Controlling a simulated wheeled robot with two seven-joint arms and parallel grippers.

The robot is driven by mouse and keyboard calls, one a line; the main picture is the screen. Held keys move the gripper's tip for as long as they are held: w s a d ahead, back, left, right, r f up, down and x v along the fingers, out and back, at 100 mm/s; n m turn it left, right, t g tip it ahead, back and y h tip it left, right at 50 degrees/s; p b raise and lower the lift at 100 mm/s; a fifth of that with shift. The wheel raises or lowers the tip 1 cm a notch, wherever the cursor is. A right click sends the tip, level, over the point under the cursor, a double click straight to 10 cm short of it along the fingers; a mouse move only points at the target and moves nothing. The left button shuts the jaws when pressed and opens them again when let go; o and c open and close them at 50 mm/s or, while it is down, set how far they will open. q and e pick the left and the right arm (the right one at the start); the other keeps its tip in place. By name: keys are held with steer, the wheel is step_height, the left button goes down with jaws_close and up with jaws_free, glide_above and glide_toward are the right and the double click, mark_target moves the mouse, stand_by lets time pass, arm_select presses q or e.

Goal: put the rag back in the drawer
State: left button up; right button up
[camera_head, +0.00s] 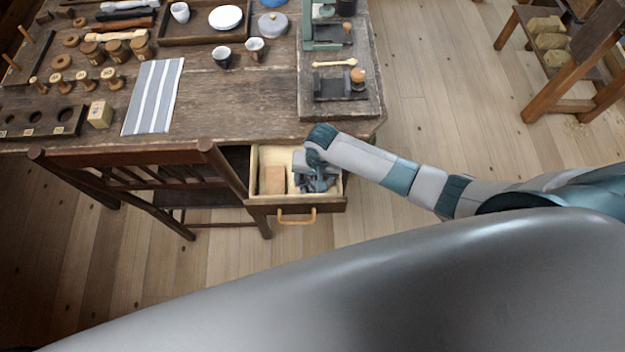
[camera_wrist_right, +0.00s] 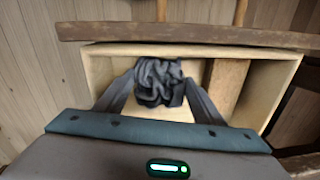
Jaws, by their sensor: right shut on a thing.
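The rag is a crumpled dark grey cloth (camera_wrist_right: 158,78), seen between my right gripper's two fingers in the right wrist view. My right gripper (camera_head: 317,182) is shut on it, inside or just over the right part of the open drawer (camera_head: 297,207). In the head view the gripper and wrist partly hide the rag. I cannot tell whether the rag touches the drawer floor. The drawer is pulled out from under the workbench and has a light wood inside and a curved handle (camera_head: 297,217). My left gripper is not in view.
A wooden block (camera_head: 271,180) lies in the drawer's left part. A dark wooden chair (camera_head: 150,157) stands close to the drawer's left. The bench (camera_head: 240,100) above holds a striped cloth (camera_head: 153,96), cups and several spools.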

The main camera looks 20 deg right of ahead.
steer(key=shift+f, duration=0.15)
steer(key=o, duration=1)
steer(key=shift+c, duration=0.2)
steer(key=shift+r, duration=0.2)
step_height(320, 180, up, 12)
steer(key=d, duration=0.1)
steer(key=shift+s+b, duration=0.2)
steer(key=shift+b, duration=0.2)
